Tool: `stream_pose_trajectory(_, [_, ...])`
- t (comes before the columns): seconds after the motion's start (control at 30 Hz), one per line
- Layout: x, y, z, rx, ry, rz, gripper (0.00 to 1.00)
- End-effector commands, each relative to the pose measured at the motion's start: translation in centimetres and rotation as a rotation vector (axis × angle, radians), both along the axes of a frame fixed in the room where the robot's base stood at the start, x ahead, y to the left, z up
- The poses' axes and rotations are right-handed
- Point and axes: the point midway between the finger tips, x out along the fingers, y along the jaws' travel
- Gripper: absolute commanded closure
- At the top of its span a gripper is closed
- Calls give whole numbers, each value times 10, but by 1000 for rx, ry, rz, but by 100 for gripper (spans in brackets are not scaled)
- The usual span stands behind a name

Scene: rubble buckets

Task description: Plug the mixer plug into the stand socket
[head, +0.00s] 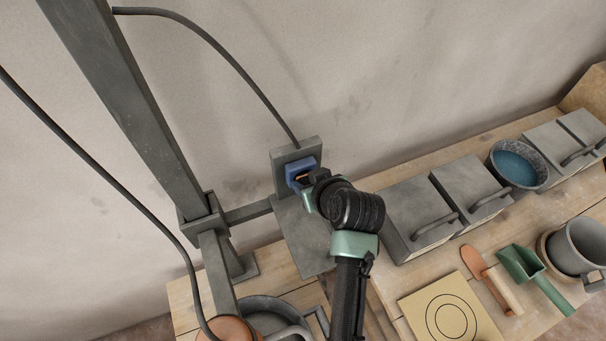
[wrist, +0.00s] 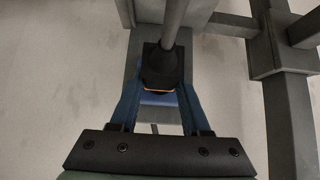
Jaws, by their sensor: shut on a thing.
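In the wrist view my gripper (wrist: 162,112) is shut on the black plug (wrist: 160,66), which has an orange edge. A thick dark cable (wrist: 174,22) runs up from the plug. A blue surface (wrist: 160,98) shows just below the orange edge. How deep the plug sits is hidden.
A tall grey post (head: 130,90) and a crossbar (head: 248,212) stand left of my gripper. Grey lidded boxes (head: 405,205) and a bucket with blue contents (head: 515,165) line the bench at right. A trowel (head: 490,278) and green scoop (head: 535,275) lie in front.

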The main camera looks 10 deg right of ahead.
Motion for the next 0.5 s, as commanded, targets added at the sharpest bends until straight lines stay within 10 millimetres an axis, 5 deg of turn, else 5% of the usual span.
stream_pose_trajectory(0.3, [1, 0, 1, 0, -3, -1, 100])
stream_pose_trajectory(0.33, [1, 0, 1, 0, -3, -1, 50])
stream_pose_trajectory(0.5, [1, 0, 1, -1, -3, -1, 19])
